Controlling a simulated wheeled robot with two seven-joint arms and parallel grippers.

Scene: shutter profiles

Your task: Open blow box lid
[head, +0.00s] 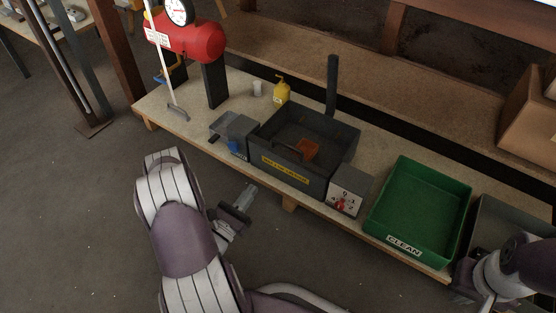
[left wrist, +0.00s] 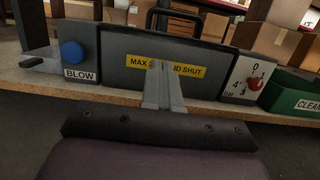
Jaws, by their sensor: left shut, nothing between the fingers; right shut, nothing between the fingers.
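The blow box (head: 296,180) is a dark grey box on the bench, with a yellow label on its front; the label also shows in the left wrist view (left wrist: 192,69). An orange-brown piece (head: 307,149) shows inside it. A dark handle-like bar (left wrist: 188,16) rises above its front edge; whether a clear lid covers the top, I cannot tell. My left gripper (head: 247,194) is shut and empty, low in front of the box and apart from it. Its closed fingers (left wrist: 161,82) point at the label. My right gripper (head: 470,270) is shut at the lower right, partly hidden.
A blue BLOW button (left wrist: 72,52) is left of the box, a pressure dial panel (head: 347,196) right. A green CLEAN tray (head: 398,243) and a grey tray (head: 490,212) stand further right. A yellow bottle (head: 281,92), red tank (head: 195,40) and dark post (head: 332,85) stand behind.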

